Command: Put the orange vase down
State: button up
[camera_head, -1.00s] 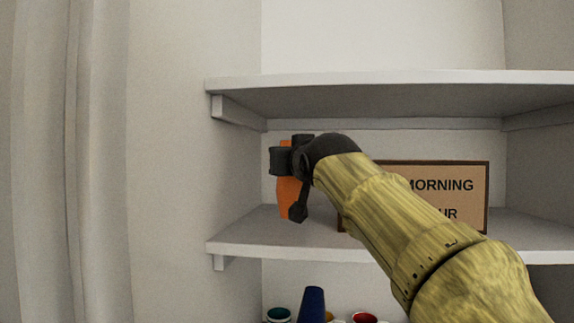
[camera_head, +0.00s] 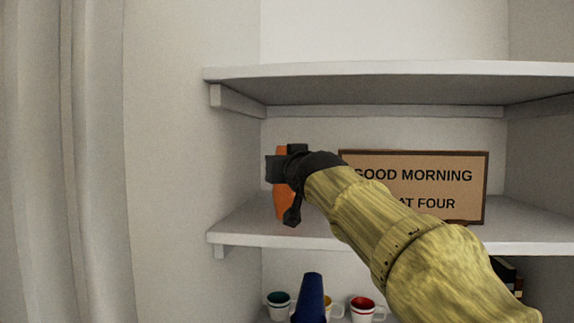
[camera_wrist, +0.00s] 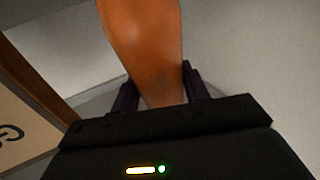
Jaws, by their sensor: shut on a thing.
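The orange vase (camera_head: 283,202) is upright at the left end of the middle shelf (camera_head: 330,237). My gripper (camera_head: 281,168) is shut on it near its upper part, and the dark fingers and wrist hide much of the vase. In the wrist view the vase (camera_wrist: 145,40) runs down between the two dark fingers (camera_wrist: 160,92). The base of the vase looks close to the shelf surface, but I cannot tell whether it touches.
A framed sign (camera_head: 430,188) reading "GOOD MORNING" stands right of the vase. The upper shelf (camera_head: 400,75) is overhead and the wall (camera_head: 190,150) is left. Below are a blue vase-like object (camera_head: 312,298) and mugs (camera_head: 362,305).

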jog(key=shift+w+d+f, duration=0.1)
jog(key=shift+w+f, duration=0.1)
jog(key=shift+w, duration=0.05)
jog(key=shift+s, duration=0.2)
jog(key=shift+f, duration=0.1)
jog(key=o, duration=1.1)
jog(key=shift+a, duration=0.25)
jog(key=shift+s+d, duration=0.1)
jog(key=shift+s, duration=0.1)
jog(key=shift+w+d, duration=0.1)
jog(key=shift+s, duration=0.25)
jog(key=s+b, duration=0.2)
jog(key=s, duration=0.1)
jog(key=s+d+b, duration=0.1)
jog(key=s+b, duration=0.1)
jog(key=s, duration=0.2)
jog(key=s+d+b, duration=0.1)
jog(key=s, duration=0.3)
jog(key=shift+s+d+b, duration=0.15)
jog(key=shift+b, duration=0.25)
